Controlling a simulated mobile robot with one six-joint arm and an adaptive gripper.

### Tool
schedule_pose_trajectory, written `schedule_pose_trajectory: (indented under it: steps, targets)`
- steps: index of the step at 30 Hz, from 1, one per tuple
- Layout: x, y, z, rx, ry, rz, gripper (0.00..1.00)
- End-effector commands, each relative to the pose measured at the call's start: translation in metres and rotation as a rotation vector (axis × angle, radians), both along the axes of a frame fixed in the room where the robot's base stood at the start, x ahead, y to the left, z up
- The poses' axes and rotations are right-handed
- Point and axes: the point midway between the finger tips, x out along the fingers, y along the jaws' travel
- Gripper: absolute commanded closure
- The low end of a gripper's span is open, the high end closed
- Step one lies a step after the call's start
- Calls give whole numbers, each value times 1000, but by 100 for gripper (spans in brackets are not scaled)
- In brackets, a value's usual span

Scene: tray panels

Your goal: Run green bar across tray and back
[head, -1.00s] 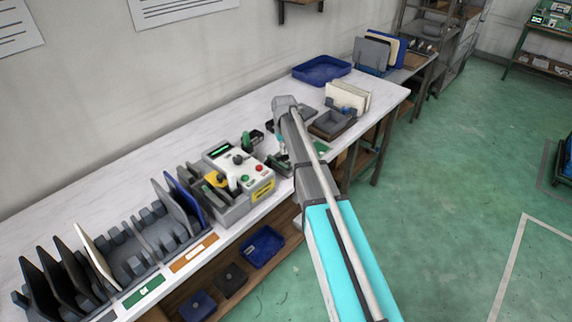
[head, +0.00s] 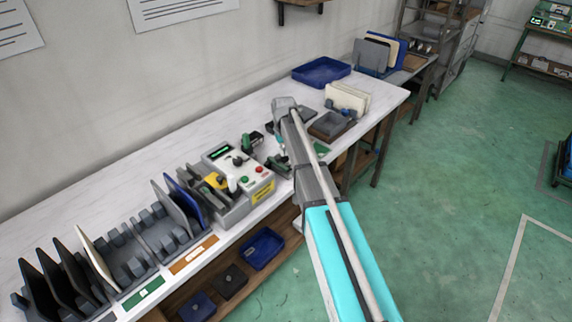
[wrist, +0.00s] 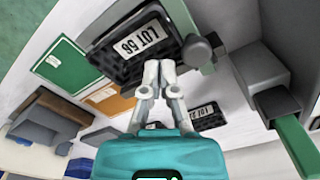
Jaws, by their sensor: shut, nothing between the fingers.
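My gripper (wrist: 161,72) is shut and empty in the wrist view, its fingertips beside a dark ribbed tray (wrist: 120,72) with a "LOT 56" label. I cannot tell whether they touch it. A green bar (wrist: 182,16) runs along the tray's right edge, next to a dark round knob (wrist: 197,50). Another green bar-like piece (wrist: 298,147) sticks out from a grey block (wrist: 262,75) at the right. A second labelled dark tray (wrist: 205,118) is partly hidden behind my gripper. In the head view my arm hides most of this spot.
On the white bench (head: 120,206), a control box (head: 238,178) with buttons and a rack of upright panels (head: 135,250) stand to the left. The bench's rear strip is clear.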

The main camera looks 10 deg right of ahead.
Motion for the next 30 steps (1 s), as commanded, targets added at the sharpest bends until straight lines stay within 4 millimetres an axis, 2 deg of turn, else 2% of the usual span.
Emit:
schedule_pose_trajectory:
  steps: [13, 30]
  targets:
    - [-1, 2, 0, 0, 0, 0, 100]
    - [-11, 14, 0, 0, 0, 1, 100]
